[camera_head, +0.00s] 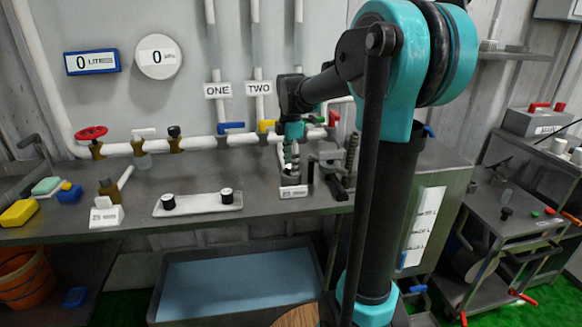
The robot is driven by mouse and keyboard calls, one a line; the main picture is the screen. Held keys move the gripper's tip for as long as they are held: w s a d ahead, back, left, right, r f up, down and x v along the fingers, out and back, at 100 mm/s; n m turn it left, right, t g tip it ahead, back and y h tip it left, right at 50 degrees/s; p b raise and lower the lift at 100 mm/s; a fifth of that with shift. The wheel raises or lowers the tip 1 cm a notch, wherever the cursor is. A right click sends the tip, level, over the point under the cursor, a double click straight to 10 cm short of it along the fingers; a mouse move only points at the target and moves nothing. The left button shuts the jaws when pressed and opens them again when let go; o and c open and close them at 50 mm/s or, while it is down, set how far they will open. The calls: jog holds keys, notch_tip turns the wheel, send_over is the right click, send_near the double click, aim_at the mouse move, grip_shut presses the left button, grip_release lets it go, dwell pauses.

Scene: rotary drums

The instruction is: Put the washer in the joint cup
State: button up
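My gripper (289,168) points down over the back of the metal bench, at the end of my teal and black arm. Its fingertips are just above a small dark holder (291,180) with a white label (293,192) on its front. The label is too small to read, so I cannot tell whether this holder is the joint cup. I cannot make out the washer. The fingers are too small and dark to tell whether they are open, shut or holding something.
A white tray (198,206) with two dark knobs lies left on the bench (150,220). A black clamp-like fixture (333,172) stands right of my gripper. Pipes with coloured valves run behind. A blue basin (240,285) is below. A trolley (505,210) stands right.

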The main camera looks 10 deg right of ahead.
notch_tip(320, 180, up, 12)
dwell(0.4)
jog(key=shift+f, duration=0.1)
jog(key=shift+c, duration=0.3)
dwell(0.7)
